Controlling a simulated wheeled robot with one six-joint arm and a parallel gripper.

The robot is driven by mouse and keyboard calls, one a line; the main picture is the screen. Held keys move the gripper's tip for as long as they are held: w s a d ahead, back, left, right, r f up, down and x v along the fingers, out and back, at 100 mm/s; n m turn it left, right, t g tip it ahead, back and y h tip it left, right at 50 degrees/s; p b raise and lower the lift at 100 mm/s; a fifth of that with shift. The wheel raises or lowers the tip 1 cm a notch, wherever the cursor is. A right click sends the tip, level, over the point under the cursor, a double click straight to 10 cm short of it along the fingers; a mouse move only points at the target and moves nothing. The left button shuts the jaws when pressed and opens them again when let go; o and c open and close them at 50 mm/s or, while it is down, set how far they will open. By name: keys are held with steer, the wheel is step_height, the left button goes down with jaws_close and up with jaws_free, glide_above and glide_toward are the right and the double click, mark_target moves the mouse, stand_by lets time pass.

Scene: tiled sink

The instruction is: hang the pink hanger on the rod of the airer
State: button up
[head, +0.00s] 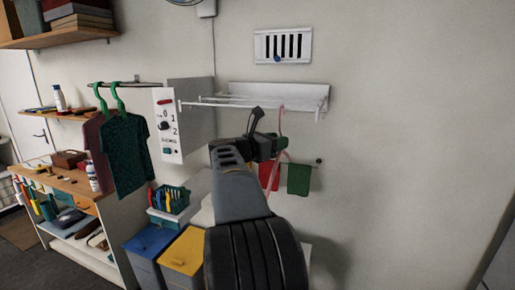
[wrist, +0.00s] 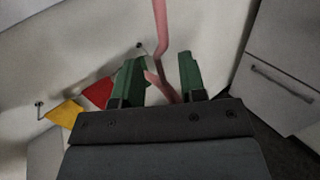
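The white airer (head: 315,92) is fixed to the wall, with thin rods (head: 225,104) running out in front of it. The pink hanger (head: 282,124) is upright near the right part of the rods. Its top reaches rod height, and it looks as if its hook is at the rod, but I cannot tell whether it is over it. My gripper (head: 268,146) is just below the rods, beside the hanger. In the wrist view, my gripper (wrist: 158,78) has its green fingers apart, with the pink hanger (wrist: 161,25) showing between and beyond them. Neither finger clearly touches it.
A grey-white box with a dial (head: 166,125) is left of the airer. Shirts (head: 125,150) hang further left. Blue (head: 150,243) and yellow (head: 187,250) bins stand below.

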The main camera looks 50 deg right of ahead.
steer(key=b+v, duration=0.3)
steer(key=v, duration=0.9)
